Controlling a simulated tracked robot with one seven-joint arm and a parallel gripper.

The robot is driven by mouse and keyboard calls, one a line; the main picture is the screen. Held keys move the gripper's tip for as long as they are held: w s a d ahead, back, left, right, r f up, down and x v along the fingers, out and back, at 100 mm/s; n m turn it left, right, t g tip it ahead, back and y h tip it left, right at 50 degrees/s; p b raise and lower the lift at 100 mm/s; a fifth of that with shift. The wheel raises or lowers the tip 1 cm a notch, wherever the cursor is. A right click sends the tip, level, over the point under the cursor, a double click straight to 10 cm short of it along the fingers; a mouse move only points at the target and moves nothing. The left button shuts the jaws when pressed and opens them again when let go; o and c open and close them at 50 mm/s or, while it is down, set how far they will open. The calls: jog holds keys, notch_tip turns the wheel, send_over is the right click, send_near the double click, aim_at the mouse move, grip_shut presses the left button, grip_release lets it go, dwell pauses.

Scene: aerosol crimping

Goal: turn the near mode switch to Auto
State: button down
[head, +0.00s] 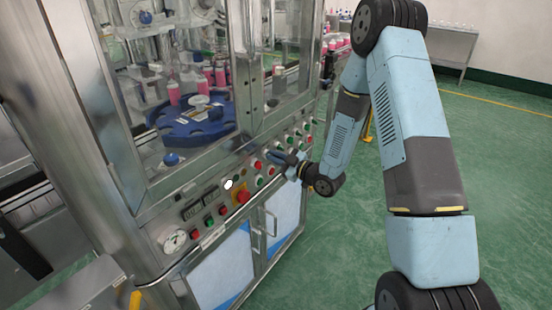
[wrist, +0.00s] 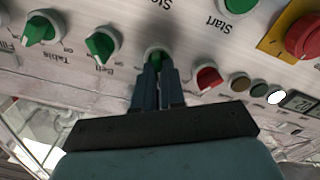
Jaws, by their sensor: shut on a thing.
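The near mode switch appears to be the green knob (wrist: 155,57) at the middle of the wrist view, with a pale ring around it. My gripper (wrist: 157,70) is shut on this knob, its two dark fingers one on each side. The fingers and gripper body cover most of the knob and its markings, so I cannot tell which way it points. In the head view my gripper (head: 291,164) is at the front of the control panel, too small to show the knob between its fingers.
Other green knobs, marked Belt (wrist: 101,45) and Table (wrist: 39,29), are to the left in the wrist view. A red emergency button (wrist: 305,37) is farther right. Glass machine doors (head: 190,90) rise above the panel; green floor (head: 340,240) is open.

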jog(key=shift+a, duration=0.1)
jog(key=m, duration=1.1)
jog(key=shift+w+d+m, duration=0.2)
jog(key=shift+w+m, duration=0.1)
dwell(0.5)
jog(key=c, duration=1.2)
grip_release()
jog(key=shift+d, duration=0.2)
jog(key=v, duration=1.3)
jog(key=shift+s+d+f, duration=0.1)
jog(key=shift+s+d, duration=0.05)
